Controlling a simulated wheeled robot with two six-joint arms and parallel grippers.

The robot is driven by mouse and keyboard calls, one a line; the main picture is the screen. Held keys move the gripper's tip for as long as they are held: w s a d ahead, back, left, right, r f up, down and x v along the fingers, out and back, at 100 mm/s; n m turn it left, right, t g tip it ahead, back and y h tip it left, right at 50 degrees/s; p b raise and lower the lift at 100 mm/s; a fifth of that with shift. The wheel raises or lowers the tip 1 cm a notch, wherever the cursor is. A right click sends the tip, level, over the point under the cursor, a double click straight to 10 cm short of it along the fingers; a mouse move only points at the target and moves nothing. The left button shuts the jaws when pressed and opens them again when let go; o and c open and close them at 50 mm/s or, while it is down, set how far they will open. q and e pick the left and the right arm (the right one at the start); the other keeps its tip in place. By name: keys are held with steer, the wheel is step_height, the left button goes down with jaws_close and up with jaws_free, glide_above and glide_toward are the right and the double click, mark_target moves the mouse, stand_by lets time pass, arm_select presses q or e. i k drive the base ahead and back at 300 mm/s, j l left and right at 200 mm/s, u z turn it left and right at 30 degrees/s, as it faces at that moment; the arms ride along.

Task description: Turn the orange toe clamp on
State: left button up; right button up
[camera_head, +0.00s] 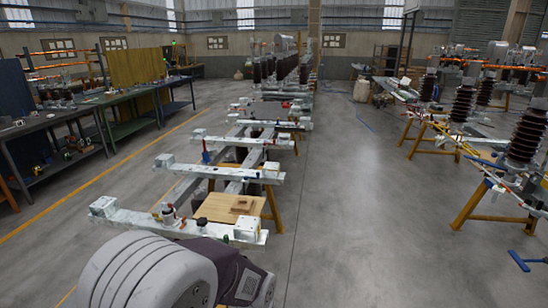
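I cannot pick out an orange toe clamp with certainty. A small dark and red fitting (168,213) stands upright on the nearest pale metal crossbar (140,216), left of its middle. Another small fitting (202,225) sits further right on the same bar. A blue upright piece (205,154) stands on the second crossbar, and a small red piece (285,104) shows on a farther bar. A white and dark part of my arm covers the bottom left of the picture, in front of the nearest bar. Neither of my grippers shows.
A wooden board (226,207) lies behind the nearest crossbar. A long workbench (90,103) stands at the left. Frames with brown ribbed insulators (526,134) on yellow trestles (470,207) stand at the right. Open grey floor (365,220) lies between.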

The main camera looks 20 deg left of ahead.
mark_target(184, 221)
steer(key=i+u, duration=0.2)
steer(key=u, duration=0.25)
steer(key=i+u, duration=0.2)
steer(key=u, duration=0.25)
steer(key=i+l+u, duration=0.15)
steer(key=u, duration=0.3)
steer(key=i+l+u, duration=0.2)
steer(key=u, duration=0.25)
steer(key=i+l+u, duration=0.15)
steer(key=u, duration=0.35)
steer(key=l+u, duration=0.45)
steer(key=i+l+u, duration=0.1)
steer(key=l+u, duration=0.15)
steer(key=u, duration=0.2)
steer(key=l+u, duration=0.3)
steer(key=u, duration=0.15)
steer(key=l+u, duration=0.4)
steer(key=l, duration=0.15)
